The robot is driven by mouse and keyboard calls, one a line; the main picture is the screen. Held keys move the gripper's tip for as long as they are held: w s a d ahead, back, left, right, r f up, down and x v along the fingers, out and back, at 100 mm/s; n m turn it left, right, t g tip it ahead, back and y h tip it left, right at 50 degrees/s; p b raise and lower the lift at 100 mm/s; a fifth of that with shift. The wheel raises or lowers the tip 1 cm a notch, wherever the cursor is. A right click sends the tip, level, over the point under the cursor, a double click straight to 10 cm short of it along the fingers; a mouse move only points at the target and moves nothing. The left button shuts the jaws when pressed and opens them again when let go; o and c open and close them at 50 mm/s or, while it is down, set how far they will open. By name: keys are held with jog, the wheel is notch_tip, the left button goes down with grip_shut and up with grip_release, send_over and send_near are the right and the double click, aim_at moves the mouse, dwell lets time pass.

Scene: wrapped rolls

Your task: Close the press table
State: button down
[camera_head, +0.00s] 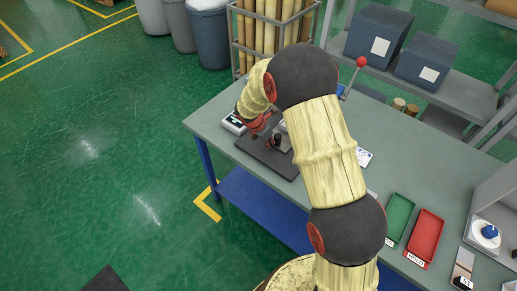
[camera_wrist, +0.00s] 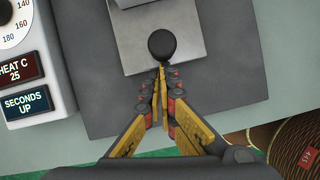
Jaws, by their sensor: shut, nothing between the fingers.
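The press stands on a dark base plate (camera_head: 262,152) on the grey-green workbench, partly hidden by my arm. In the wrist view a light grey press table (camera_wrist: 195,42) lies over the dark base (camera_wrist: 225,80), with a round black knob (camera_wrist: 162,44) near its front edge. My gripper (camera_wrist: 160,70) is shut and empty, its fingertips just in front of the knob; I cannot tell whether they touch it. In the head view my gripper (camera_head: 258,124) is over the press, partly hidden by my arm. The table's far end is out of the wrist view.
A control box (camera_wrist: 45,75) with a dial and displays stands left of the base. A brown roll (camera_wrist: 290,145) is at the lower right. A green tray (camera_head: 399,217) and a red tray (camera_head: 426,236) lie on the bench. A red-knobbed lever (camera_head: 361,62) rises behind my arm.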

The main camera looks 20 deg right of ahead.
aim_at(275, 136)
jog(key=w+d, duration=0.1)
jog(key=d, duration=0.1)
jog(key=w+d+p, duration=0.1)
jog(key=d, duration=0.1)
jog(key=shift+w, duration=0.4)
jog(key=shift+a, duration=0.2)
jog(key=shift+s+a+p, duration=0.1)
jog(key=shift+a+p, duration=0.15)
jog(key=shift+p, duration=0.05)
jog(key=a, duration=0.1)
jog(key=s+a, duration=0.1)
jog(key=a, duration=0.1)
jog(key=shift+s, duration=0.2)
jog(key=p+v, duration=0.1)
jog(key=v, duration=0.9)
jog(key=shift+p, duration=0.4)
jog(key=shift+s, duration=0.1)
